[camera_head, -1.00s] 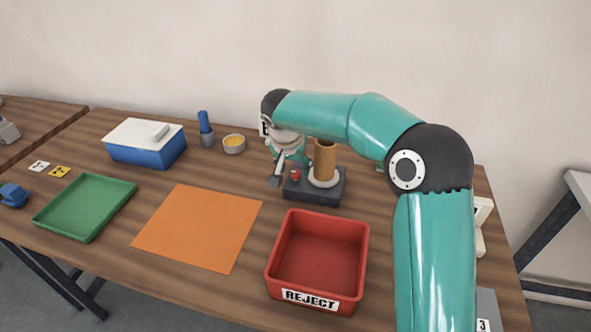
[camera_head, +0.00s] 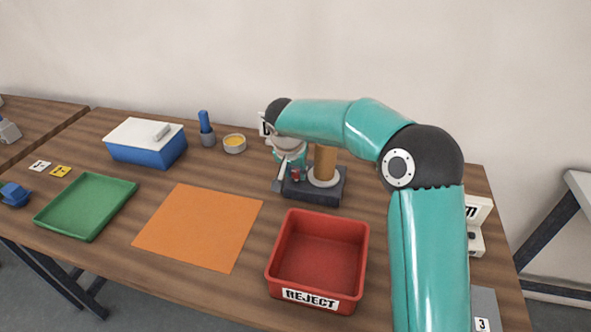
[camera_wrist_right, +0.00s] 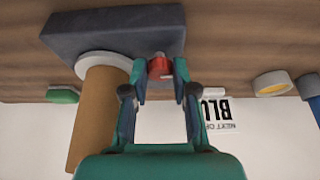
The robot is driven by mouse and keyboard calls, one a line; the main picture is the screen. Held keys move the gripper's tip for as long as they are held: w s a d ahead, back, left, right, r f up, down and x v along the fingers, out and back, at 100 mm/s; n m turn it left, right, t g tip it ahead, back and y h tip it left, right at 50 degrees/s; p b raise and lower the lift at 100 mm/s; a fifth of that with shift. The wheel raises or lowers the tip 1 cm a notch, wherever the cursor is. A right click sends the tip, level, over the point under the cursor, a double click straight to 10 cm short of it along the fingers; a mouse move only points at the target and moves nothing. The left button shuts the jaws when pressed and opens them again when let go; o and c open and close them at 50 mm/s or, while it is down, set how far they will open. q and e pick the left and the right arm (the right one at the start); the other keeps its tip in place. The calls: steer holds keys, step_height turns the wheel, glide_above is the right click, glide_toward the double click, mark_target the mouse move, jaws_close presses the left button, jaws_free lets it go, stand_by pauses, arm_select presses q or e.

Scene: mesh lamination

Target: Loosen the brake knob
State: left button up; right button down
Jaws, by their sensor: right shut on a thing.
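The brake knob (camera_wrist_right: 160,68) is a small red knob on a dark grey base (camera_wrist_right: 100,28), beside a brown roll. In the head view the knob (camera_head: 296,174) is partly covered by my right gripper (camera_head: 288,178). In the right wrist view my right gripper (camera_wrist_right: 159,76) has its two fingers on either side of the knob, shut on it. The brown roll (camera_wrist_right: 95,120) stands upright on a white disc on the same base. My left gripper is not in view.
A red REJECT bin (camera_head: 318,262) stands in front of the base. An orange sheet (camera_head: 198,228), a green tray (camera_head: 85,232) and a blue box with a white lid (camera_head: 145,145) lie to the left. A small orange-filled bowl (camera_head: 234,145) is behind.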

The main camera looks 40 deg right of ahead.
steer(key=shift+n, duration=0.5)
steer(key=shift+d+t+b, duration=0.1)
steer(key=shift+t+b, duration=0.2)
steer(key=shift+b, duration=0.05)
steer(key=n+y, duration=0.1)
steer(key=n, duration=0.1)
steer(key=shift+s+d+n+t, duration=0.1)
steer(key=shift+n+t, duration=0.2)
steer(key=shift+r+n+y, duration=0.15)
steer(key=shift+n+y, duration=0.25)
steer(key=shift+n, duration=0.8)
steer(key=shift+d+n+t+y+p, duration=0.15)
steer(key=shift+n+y+p, duration=0.2)
steer(key=shift+n, duration=0.4)
steer(key=shift+d+n+t+y+p, duration=0.2)
steer(key=shift+n+p, duration=0.25)
steer(key=shift+n, duration=0.3)
steer(key=shift+a, duration=0.15)
steer(key=c, duration=0.9)
jaws_free()
